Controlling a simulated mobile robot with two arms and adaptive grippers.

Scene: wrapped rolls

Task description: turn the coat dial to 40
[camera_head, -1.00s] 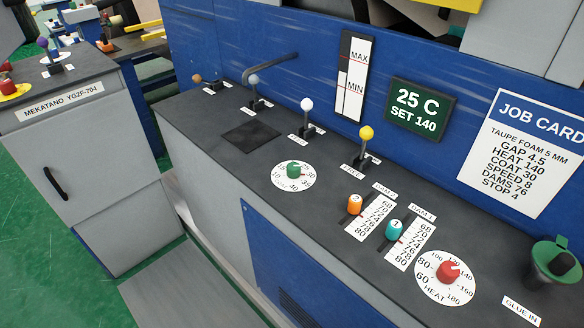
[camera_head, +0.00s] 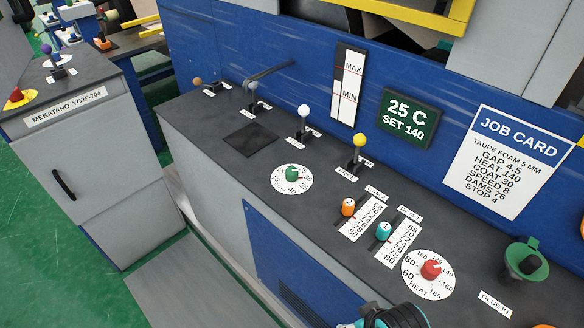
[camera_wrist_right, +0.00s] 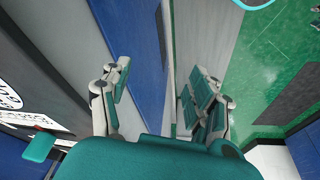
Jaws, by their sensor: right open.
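The coat dial is a white disc (camera_head: 278,184) with a green knob (camera_head: 292,172) on the dark console top, left of the middle in the head view. The 40 mark is on its front side. The knob's pointer is too small to read surely. My right gripper (camera_wrist_right: 158,98) is open and empty in the right wrist view, its two fingers apart above the blue and grey console front and floor. Part of it, teal and black, shows at the head view's bottom edge, well to the right of and nearer than the dial. My left gripper is not in view.
Levers with white (camera_head: 304,112) and yellow (camera_head: 360,141) balls stand behind the dial. Orange (camera_head: 348,207) and teal (camera_head: 384,231) sliders and the red heat knob (camera_head: 431,269) lie to its right. A green cup (camera_head: 525,260) stands far right. The job card (camera_head: 508,160) reads COAT 30.

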